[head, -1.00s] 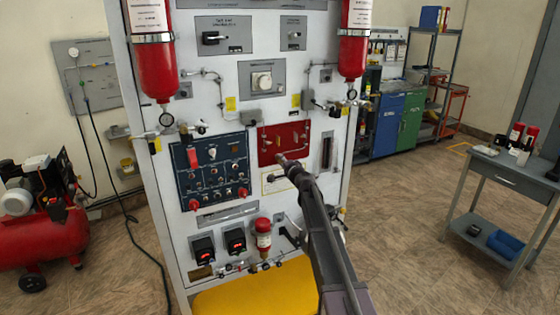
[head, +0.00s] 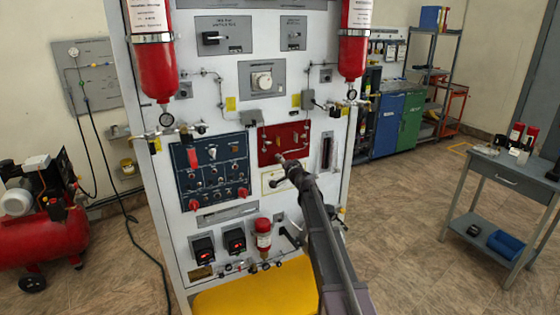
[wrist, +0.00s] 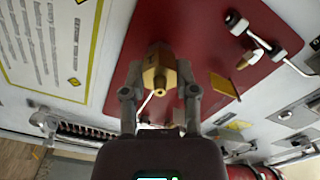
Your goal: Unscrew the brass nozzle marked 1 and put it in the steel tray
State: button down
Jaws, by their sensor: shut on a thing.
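The brass nozzle (wrist: 160,72) sits between the fingers of my gripper (wrist: 159,78) in the wrist view, in front of the red panel (wrist: 200,40). My gripper is shut on it. I cannot read its mark or tell whether its thread is still engaged. In the head view my gripper (head: 281,160) reaches the lower part of the red panel (head: 297,135), and the nozzle there is too small to make out. I cannot pick out the steel tray for certain.
A second brass-ended fitting with a thin pipe (wrist: 250,35) and a yellow tag (wrist: 240,83) are close on the right. A grey table (head: 505,178) with red bottles stands at the right. A red compressor (head: 45,235) stands at the left. Floor between panel and table is clear.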

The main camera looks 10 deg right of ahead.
jog(key=shift+s+n, duration=0.1)
jog(key=shift+n, duration=1.6)
jog(key=shift+n, duration=0.6)
jog(key=shift+c, duration=1.9)
grip_release()
